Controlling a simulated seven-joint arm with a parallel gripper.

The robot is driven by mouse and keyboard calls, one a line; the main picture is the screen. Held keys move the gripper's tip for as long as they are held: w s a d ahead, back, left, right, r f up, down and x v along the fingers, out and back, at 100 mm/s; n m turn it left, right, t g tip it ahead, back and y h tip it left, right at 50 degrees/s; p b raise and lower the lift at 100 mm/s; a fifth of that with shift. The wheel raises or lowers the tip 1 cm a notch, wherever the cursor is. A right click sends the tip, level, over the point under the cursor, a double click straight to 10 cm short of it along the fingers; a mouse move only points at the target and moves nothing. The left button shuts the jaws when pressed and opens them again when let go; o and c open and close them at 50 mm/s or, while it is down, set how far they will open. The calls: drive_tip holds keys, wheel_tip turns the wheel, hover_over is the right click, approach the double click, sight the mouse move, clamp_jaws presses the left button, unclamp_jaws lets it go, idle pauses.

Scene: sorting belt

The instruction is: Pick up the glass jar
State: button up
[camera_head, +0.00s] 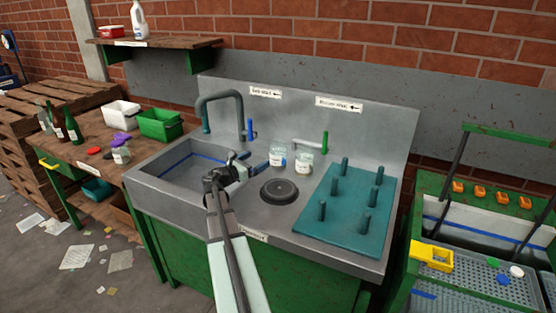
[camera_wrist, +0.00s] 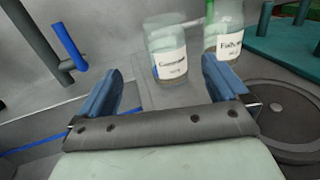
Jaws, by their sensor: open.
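The left glass jar (camera_head: 278,156) has a white label and also shows in the wrist view (camera_wrist: 167,52), ahead of my open jaws. The right glass jar (camera_head: 304,162) stands close beside it and shows at the upper middle of the wrist view (camera_wrist: 223,35). A third jar (camera_head: 121,154) stands on the wooden bench at left. My gripper (camera_head: 255,165) is open and empty, with blue fingers (camera_wrist: 161,82) spread apart. It is near the left jar, apart from it.
The sink basin (camera_head: 183,168) with a tall faucet (camera_head: 239,103) lies left of the jars. A round dark disc (camera_head: 279,191) lies in front of them. A teal peg board (camera_head: 345,220) stands at right. Green bottles (camera_head: 72,127) stand on the bench.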

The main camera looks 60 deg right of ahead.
sight(272, 153)
drive_tip(key=shift+w+d+f+m+g, duration=0.1)
drive_tip(key=shift+w+d+m+g, duration=0.2)
drive_tip(key=shift+w+d, duration=0.35)
drive_tip(key=shift+s+a+m+g+y, duration=0.1)
drive_tip(key=shift+s+m+g+y, duration=0.25)
drive_tip(key=shift+s+g, duration=0.3)
drive_tip(key=shift+s+d, duration=0.25)
drive_tip(key=shift+d, duration=0.1)
drive_tip(key=x, duration=0.7)
drive_tip(key=shift+s+d, duration=0.1)
drive_tip(key=shift+d, duration=0.2)
drive_tip(key=shift+f+x, duration=0.15)
drive_tip(key=shift+x, duration=1.15)
drive_tip(key=shift+f+x, duration=0.2)
drive_tip(key=shift+x, duration=1.1)
drive_tip(key=c, duration=1.2)
